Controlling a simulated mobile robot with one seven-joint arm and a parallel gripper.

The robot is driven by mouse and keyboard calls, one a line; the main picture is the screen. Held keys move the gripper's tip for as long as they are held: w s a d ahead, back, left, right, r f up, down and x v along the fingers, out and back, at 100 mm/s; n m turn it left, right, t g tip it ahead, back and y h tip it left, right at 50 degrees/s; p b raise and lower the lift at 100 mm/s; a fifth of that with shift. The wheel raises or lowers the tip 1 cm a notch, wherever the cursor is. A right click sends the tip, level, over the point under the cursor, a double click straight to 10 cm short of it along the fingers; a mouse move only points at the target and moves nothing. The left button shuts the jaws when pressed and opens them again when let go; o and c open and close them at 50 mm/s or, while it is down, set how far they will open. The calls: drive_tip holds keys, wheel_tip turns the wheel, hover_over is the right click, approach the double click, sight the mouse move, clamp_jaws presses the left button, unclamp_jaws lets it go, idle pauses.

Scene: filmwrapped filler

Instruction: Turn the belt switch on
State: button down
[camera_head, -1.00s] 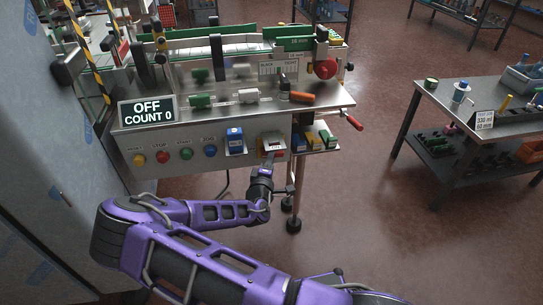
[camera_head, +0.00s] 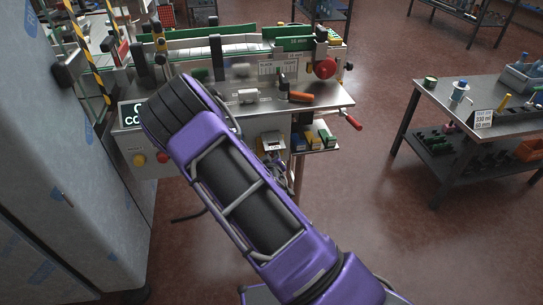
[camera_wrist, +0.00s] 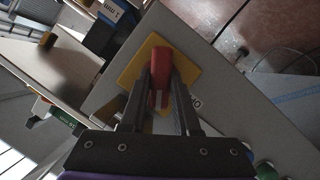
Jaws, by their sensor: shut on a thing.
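The belt switch shows in the wrist view as a red handle (camera_wrist: 162,62) on a yellow square plate (camera_wrist: 188,73), set in the grey panel. My gripper (camera_wrist: 161,88) is shut on the red handle, one dark finger on each side. In the head view, only part of the switch (camera_head: 270,143) shows at the right end of the machine's front panel, and my arm hides most of my gripper. The display (camera_head: 131,114) on the machine is mostly covered by my arm, so its word cannot be read.
A yellow button (camera_head: 139,160) shows on the front panel; my arm hides other buttons. A small shelf of coloured boxes (camera_head: 315,138) is right of the switch. A red crank handle (camera_head: 353,122) sticks out at the right. A side table (camera_head: 430,97) stands farther right, with clear floor between.

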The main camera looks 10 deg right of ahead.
drive_tip(key=m+y+b, duration=0.2)
drive_tip(key=m, duration=0.1)
drive_tip(key=shift+d+b, duration=0.2)
drive_tip(key=shift+b, duration=0.1)
drive_tip(key=shift+m+y+b, duration=0.6)
drive_tip(key=shift+m+b, duration=0.1)
drive_tip(key=shift+b, duration=0.1)
drive_tip(key=shift+r, duration=0.1)
drive_tip(key=c, duration=0.6)
unclamp_jaws()
drive_tip(key=shift+c, duration=0.2)
